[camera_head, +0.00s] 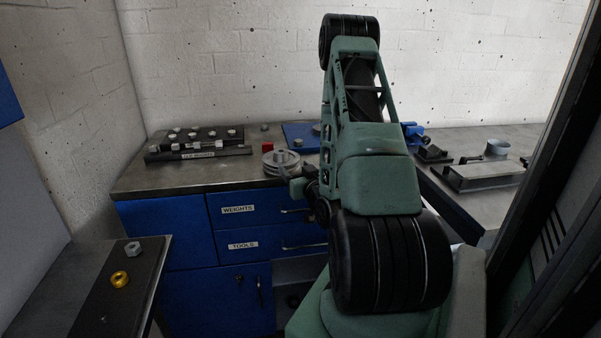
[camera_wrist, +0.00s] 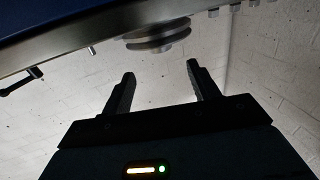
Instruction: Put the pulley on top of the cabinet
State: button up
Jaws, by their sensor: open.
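A grey grooved pulley (camera_head: 278,162) lies flat on the metal top near the front edge of the blue cabinet (camera_head: 160,235). In the wrist view, which is upside down, the pulley (camera_wrist: 157,36) shows at the cabinet's edge, beyond my fingertips and roughly in line with the gap between them. My gripper (camera_wrist: 161,72) is open and empty, with its two dark fingers apart and not touching the pulley. In the head view my gripper is mostly hidden beside my arm, close to the pulley.
A small red block (camera_head: 264,127) is behind. A blue plate (camera_head: 300,136) lies behind the pulley. A metal block (camera_head: 485,174) sits on the right worktop. A side table (camera_head: 150,262) holds a nut and a yellow ring.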

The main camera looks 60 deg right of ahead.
jog(key=shift+p+v, duration=1.2)
jog(key=shift+p, duration=0.65)
jog(key=shift+r, duration=0.1)
jog(key=w+a+n+g+y, duration=0.1)
jog(key=w+a+n+y, duration=0.5)
jog(key=w+a, duration=0.65)
jog(key=w+a+r+n+g+y, duration=0.2)
jog(key=a+g+y, duration=0.25)
jog(key=a, duration=1.05)
jog(key=s+a+r+n+g+y, duration=0.25)
jog(key=s+a, duration=0.25)
jog(key=a, duration=0.5)
jog(key=s+a+r+n+g, duration=0.1)
jog(key=s+a+r+g, duration=0.1)
jog(key=s+a, duration=0.2)
jog(key=s+a+r+n+g+h, duration=0.1)
jog(key=s+a+r+g, duration=0.1)
jog(key=s, duration=0.8)
jog(key=s+a+r+n+g+h, duration=0.1)
jog(key=s+a+r+n+g, duration=0.1)
jog(key=s+a, duration=0.3)
jog(key=s, duration=0.3)
jog(key=shift+a+r+g, duration=0.35)
jog(key=shift+r+g, duration=0.05)
